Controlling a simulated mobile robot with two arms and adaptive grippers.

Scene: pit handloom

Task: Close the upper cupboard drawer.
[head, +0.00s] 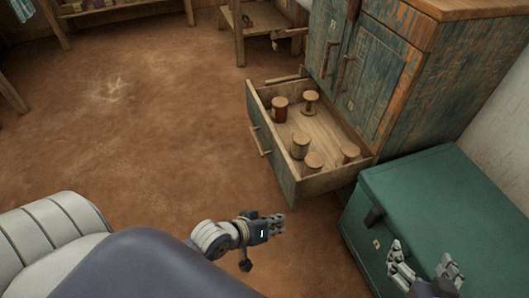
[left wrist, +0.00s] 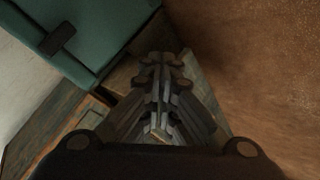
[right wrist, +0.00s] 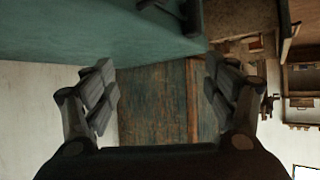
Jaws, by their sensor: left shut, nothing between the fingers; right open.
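The open drawer (head: 277,163) of the weathered blue-green cupboard (head: 377,73) is pulled far out. It holds several wooden spools, one of them wound in red-brown (head: 280,109). A wooden bar handle (head: 260,142) is on its front panel. My left gripper (head: 279,225) is shut and empty, in front of the drawer's near corner in the picture and apart from it. It also shows shut in the left wrist view (left wrist: 160,85). My right gripper (head: 425,270) is open and empty over the green chest. In the right wrist view its fingers (right wrist: 165,90) are spread, with the cupboard's painted wood beyond.
A green chest (head: 440,190) with a dark latch stands right of the drawer, close to the cupboard. A pale wall (head: 505,130) is at the right. Wooden furniture stands at the back. The brown earth floor left of the drawer is clear.

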